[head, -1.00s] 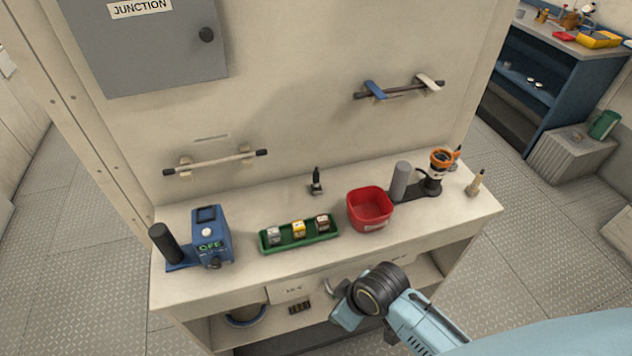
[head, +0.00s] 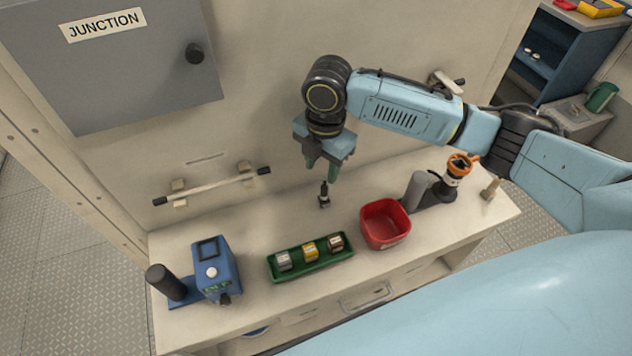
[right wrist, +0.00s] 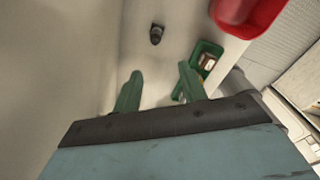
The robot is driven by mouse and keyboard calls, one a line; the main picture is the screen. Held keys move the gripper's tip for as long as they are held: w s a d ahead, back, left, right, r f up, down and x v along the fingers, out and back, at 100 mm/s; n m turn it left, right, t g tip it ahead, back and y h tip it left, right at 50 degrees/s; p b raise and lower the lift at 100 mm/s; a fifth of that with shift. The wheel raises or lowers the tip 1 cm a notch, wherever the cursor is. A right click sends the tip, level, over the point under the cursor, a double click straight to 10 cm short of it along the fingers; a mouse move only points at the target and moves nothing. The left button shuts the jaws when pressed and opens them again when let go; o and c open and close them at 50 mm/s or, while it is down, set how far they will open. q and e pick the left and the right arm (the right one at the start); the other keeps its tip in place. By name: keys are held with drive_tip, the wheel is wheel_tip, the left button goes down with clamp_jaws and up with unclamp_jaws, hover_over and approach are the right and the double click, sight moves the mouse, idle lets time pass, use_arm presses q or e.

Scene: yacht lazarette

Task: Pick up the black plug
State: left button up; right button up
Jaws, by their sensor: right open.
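The black plug (head: 324,196) stands upright on the bench top near the back wall, behind the green tray and left of the red bin. It also shows as a small dark piece in the right wrist view (right wrist: 156,34), beyond my fingertips. My right gripper (head: 321,165) is above the plug, pointing down, with its green fingers apart and nothing between them; the same fingers show in the right wrist view (right wrist: 160,82). The fingertips look clear of the plug. My left gripper is not in view.
A green tray (head: 313,267) with several small blocks sits in front of the plug. A red bin (head: 386,224) is to its right. A blue device (head: 217,268) stands at left. A wall rail (head: 212,187) and grey junction box (head: 120,60) are behind.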

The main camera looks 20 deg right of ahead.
sight(325, 185)
drive_tip(key=shift+w+d+r+n, duration=0.3)
drive_tip(key=shift+w+d+r, duration=0.35)
drive_tip(key=shift+d, duration=0.1)
wheel_tip(325, 185, down, 7)
drive_tip(key=shift+r, duration=0.15)
drive_tip(key=shift+w+f+p, duration=0.1)
drive_tip(key=shift+f+p, duration=0.25)
drive_tip(key=shift+f, duration=2.8)
clamp_jaws()
